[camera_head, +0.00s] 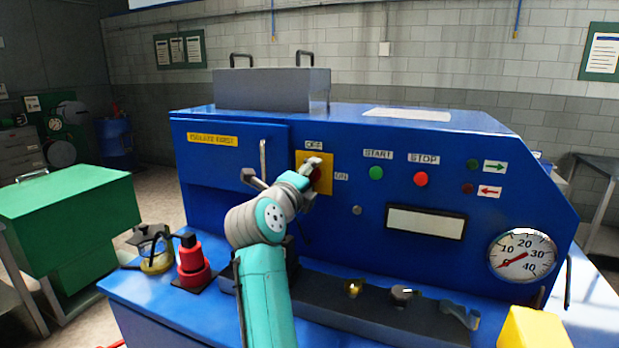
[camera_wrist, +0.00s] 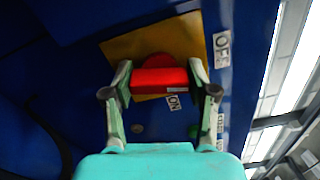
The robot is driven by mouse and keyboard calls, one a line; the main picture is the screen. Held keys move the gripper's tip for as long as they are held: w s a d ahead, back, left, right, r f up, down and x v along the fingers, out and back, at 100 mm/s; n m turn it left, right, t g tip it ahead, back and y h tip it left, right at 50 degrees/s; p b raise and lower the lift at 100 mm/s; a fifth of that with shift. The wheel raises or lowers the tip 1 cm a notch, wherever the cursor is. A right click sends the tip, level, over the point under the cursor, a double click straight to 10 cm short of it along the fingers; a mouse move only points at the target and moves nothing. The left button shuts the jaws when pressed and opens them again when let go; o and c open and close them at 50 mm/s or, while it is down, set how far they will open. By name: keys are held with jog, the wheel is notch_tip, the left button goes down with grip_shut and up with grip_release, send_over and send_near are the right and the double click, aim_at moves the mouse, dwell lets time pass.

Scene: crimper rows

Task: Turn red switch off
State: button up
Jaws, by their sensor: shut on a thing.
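The red switch (camera_wrist: 160,80) sits on a yellow plate (camera_wrist: 195,35) on the blue machine front. In the wrist view, its red handle lies between my two fingers, and my gripper (camera_wrist: 160,88) is shut on it. The "OFF" label (camera_wrist: 221,50) is to the right of the switch and the "ON" label (camera_wrist: 174,101) is below it. In the head view, my gripper (camera_head: 314,174) covers most of the switch. There, the yellow plate (camera_head: 327,185) has "OFF" (camera_head: 314,145) above it and "ON" (camera_head: 341,177) at its right. I cannot tell which label the handle points to.
A green start button (camera_head: 376,173) and a red stop button (camera_head: 421,179) are right of the switch. A grey lever (camera_head: 263,160) stands close on its left. A dark ledge (camera_head: 375,317) with small parts and a red device (camera_head: 193,265) are below.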

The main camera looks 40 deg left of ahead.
jog(key=shift+n, duration=1.7)
jog(key=o, duration=1.2)
jog(key=shift+c, duration=0.2)
jog(key=v, duration=1.2)
jog(key=shift+s, duration=0.15)
